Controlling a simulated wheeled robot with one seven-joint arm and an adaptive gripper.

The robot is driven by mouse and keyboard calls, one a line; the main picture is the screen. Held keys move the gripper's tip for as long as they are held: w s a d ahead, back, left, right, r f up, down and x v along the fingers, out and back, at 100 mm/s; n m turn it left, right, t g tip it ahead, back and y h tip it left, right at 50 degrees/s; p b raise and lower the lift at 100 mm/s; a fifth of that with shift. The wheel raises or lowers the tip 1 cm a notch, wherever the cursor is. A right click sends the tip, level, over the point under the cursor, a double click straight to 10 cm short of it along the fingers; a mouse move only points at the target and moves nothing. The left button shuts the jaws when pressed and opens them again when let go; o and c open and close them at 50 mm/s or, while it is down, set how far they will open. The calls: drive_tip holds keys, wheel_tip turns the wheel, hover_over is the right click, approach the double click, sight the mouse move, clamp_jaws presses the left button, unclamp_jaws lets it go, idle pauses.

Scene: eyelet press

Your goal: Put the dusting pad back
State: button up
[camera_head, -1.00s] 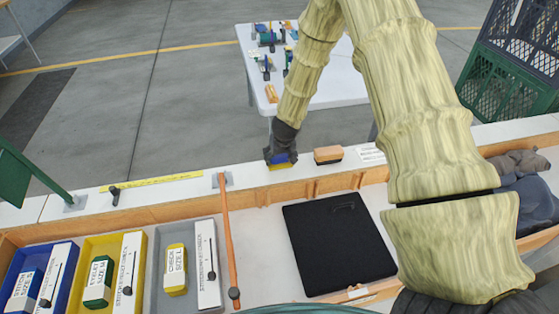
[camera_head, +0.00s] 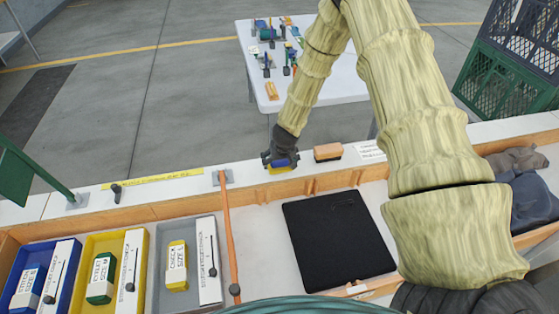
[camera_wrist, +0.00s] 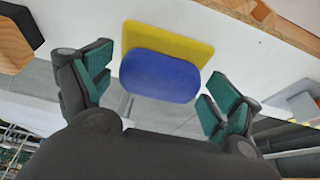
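A pad with a blue rounded top and a yellow base (camera_head: 281,167) is on the white ledge, below my gripper; I take it for the dusting pad. In the wrist view its blue top (camera_wrist: 160,77) lies between the two teal-lined fingers, with the yellow base showing behind it. My gripper (camera_head: 281,160) is open around the pad, and it also shows in the wrist view (camera_wrist: 157,85) with a gap visible beside each finger. The pad's underside is hidden.
A wood-and-black block (camera_head: 328,152) sits on the ledge just right of the pad, near a printed label (camera_head: 369,149). In front are a black mat (camera_head: 338,240), an orange rod (camera_head: 230,240) and a grey tray (camera_head: 165,245). A white table (camera_head: 325,85) stands behind.

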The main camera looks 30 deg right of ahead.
drive_tip(key=shift+r, duration=0.25)
drive_tip(key=b+v, duration=0.3)
drive_tip(key=v, duration=0.8)
drive_tip(key=shift+r, duration=0.4)
drive_tip(key=shift+s, duration=0.15)
